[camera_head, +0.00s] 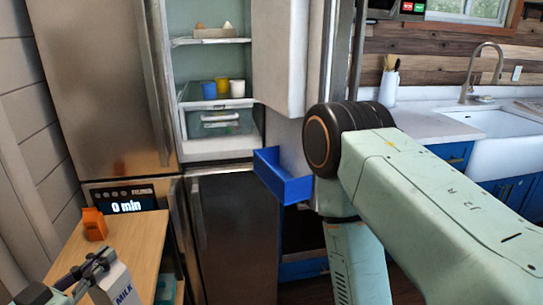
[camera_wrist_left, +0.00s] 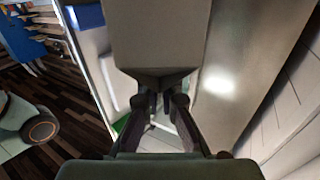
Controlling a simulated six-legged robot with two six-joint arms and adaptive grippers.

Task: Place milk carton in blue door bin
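In the left wrist view the fingers (camera_wrist_left: 162,103) close on the narrow gabled top of the pale carton (camera_wrist_left: 157,38). The blue door bin (camera_head: 285,188) sits low on the open fridge door (camera_head: 280,55), right of the fridge compartment, and looks empty. My right arm crosses the right side; its gripper is out of view.
A wooden table (camera_head: 138,238) bears an orange carton (camera_head: 94,224). The open fridge holds blue and yellow cups (camera_head: 237,88) and an egg holder (camera_head: 213,33). A closed dark lower door (camera_head: 236,235) is below. A sink counter (camera_head: 430,125) stands right.

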